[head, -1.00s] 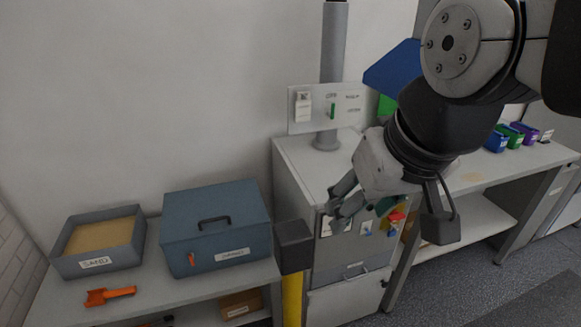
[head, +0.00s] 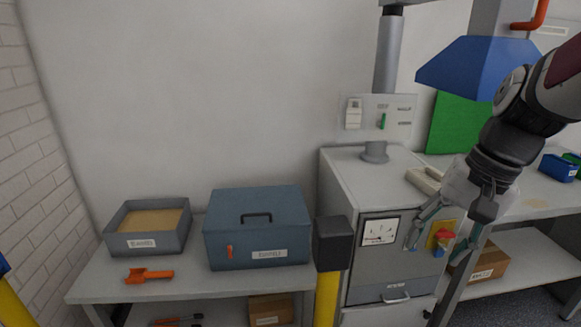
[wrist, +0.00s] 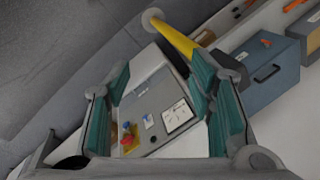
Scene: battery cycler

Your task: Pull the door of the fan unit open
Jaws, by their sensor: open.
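The fan unit (head: 333,198) is a grey cabinet with a round pipe on top. Its upper front carries a white gauge (head: 380,231) and a red and yellow switch (head: 443,236). Below them is a darker grey front panel with a light bar handle (head: 397,299). My gripper (head: 428,232) is in front of the upper right of this front, open and empty. In the wrist view, the gauge (wrist: 178,115) and switch (wrist: 128,136) show between the two spread teal-padded fingers (wrist: 160,80). I cannot tell how far the fingers are from the front.
A yellow post (head: 326,296) with a dark grey head (head: 333,243) stands at the unit's left front. A bench (head: 190,288) at left holds a blue-grey box (head: 257,228), a sand tray (head: 147,242) and an orange scoop (head: 150,275). A cardboard box (head: 480,265) sits right.

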